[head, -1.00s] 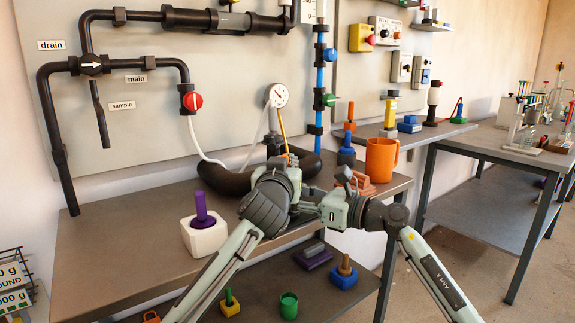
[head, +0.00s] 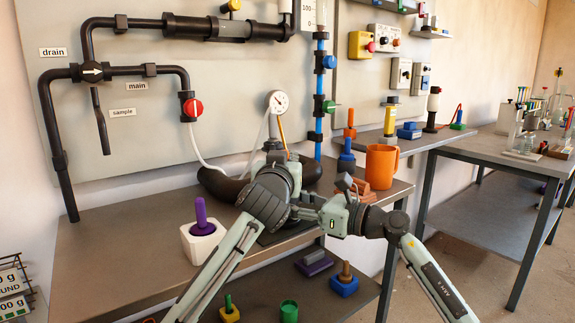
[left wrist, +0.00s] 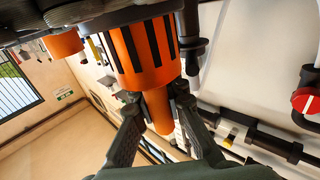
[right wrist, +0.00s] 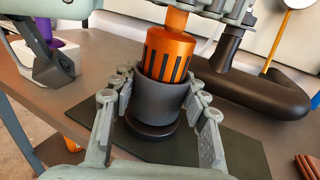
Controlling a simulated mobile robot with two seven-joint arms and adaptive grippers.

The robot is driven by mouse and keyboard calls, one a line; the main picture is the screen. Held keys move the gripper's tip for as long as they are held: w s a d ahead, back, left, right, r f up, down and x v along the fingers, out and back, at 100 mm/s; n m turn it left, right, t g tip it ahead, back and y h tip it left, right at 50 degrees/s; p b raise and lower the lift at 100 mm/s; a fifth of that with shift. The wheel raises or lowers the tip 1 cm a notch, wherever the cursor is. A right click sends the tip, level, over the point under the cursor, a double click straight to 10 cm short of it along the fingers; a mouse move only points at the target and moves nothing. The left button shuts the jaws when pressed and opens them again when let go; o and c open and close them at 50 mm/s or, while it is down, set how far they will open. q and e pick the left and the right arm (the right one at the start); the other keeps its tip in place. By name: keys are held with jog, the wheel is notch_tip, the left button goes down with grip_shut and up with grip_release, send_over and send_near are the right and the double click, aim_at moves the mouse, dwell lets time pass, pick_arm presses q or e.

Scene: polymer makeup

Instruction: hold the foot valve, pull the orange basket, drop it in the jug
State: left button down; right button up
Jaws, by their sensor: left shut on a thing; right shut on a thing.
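The foot valve's dark grey body (right wrist: 158,108) stands upright on its round base in the right wrist view. My right gripper (right wrist: 160,95) is shut around this body. The orange slotted basket (right wrist: 169,56) rises from its open top, with its lower end still inside. In the left wrist view, my left gripper (left wrist: 157,105) is shut on the basket's orange stem (left wrist: 158,112); the slotted basket (left wrist: 140,52) shows beyond. The orange jug (head: 381,167) stands right of my grippers in the head view. My arms hide the valve there.
A black curved tube (right wrist: 260,88) lies behind the valve. A white block with a purple peg (head: 202,238) stands left on the table. Reddish bricks (head: 361,188) lie near the jug. A blue-based peg (head: 346,158) stands behind them.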

pick_arm(q)
jog(key=shift+r, duration=2.2)
pick_arm(e)
jog(key=o, duration=1.3)
jog(key=shift+o, duration=0.2)
